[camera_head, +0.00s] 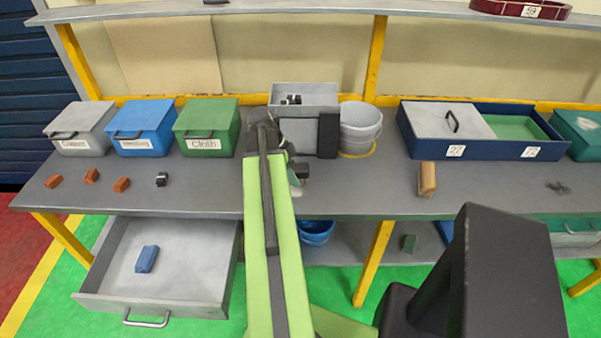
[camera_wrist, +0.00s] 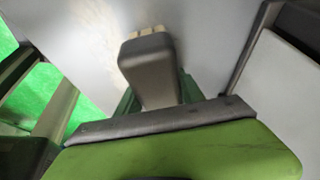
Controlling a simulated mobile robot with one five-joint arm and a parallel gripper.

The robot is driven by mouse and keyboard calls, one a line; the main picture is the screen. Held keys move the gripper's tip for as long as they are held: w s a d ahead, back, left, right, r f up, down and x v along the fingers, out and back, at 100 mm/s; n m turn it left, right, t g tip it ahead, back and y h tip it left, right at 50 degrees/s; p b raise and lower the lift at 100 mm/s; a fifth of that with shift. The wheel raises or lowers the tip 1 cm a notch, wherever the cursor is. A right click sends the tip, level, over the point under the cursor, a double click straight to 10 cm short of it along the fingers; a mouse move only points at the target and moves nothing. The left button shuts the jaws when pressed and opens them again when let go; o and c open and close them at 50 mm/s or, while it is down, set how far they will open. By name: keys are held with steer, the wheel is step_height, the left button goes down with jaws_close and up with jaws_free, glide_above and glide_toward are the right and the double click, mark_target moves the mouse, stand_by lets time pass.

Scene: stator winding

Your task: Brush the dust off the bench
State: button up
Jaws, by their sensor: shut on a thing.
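My gripper (camera_wrist: 157,92) is shut on a dark grey-brown block with pale bristle-like tips, which looks like a brush (camera_wrist: 147,65). In the wrist view its green fingers stand on either side of the block, over the grey bench top. In the head view my arm hides much of the gripper; a dark end shows just right of the arm over the bench (camera_head: 215,200). Whether the bristles touch the bench, I cannot tell. A dark smudge that looks like dust (camera_head: 557,187) lies on the bench at the far right.
Grey (camera_head: 82,128), blue (camera_head: 143,127) and green (camera_head: 207,127) boxes stand at the back left. A bucket (camera_head: 359,130), a navy tray (camera_head: 480,148) and a tan block (camera_head: 427,180) are on the right. Small reddish blocks (camera_head: 91,176) lie left. A drawer (camera_head: 185,265) hangs open below.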

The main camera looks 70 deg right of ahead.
mark_target(293, 189)
steer(key=shift+w+a, duration=0.3)
steer(key=shift+w, duration=0.45)
steer(key=shift+w+a, duration=0.25)
steer(key=shift+w, duration=0.45)
steer(key=shift+w+a, duration=0.3)
steer(key=shift+w, duration=0.45)
steer(key=shift+w, duration=0.1)
steer(key=shift+w+a, duration=0.45)
steer(key=shift+w, duration=0.6)
steer(key=shift+w+a, duration=0.4)
steer(key=shift+w, duration=0.7)
steer(key=shift+w+a, duration=0.45)
steer(key=shift+w, duration=0.6)
steer(key=shift+s+a+r, duration=0.1)
steer(key=shift+s+a, duration=0.15)
steer(key=shift+a, duration=0.25)
steer(key=shift+s+a, duration=0.2)
steer(key=shift+a, duration=0.3)
steer(key=shift+s+d, duration=0.65)
steer(key=shift+s, duration=1)
steer(key=shift+s+d, duration=0.6)
steer(key=shift+s, duration=1.1)
steer(key=shift+s+d, duration=0.65)
steer(key=shift+s, duration=1)
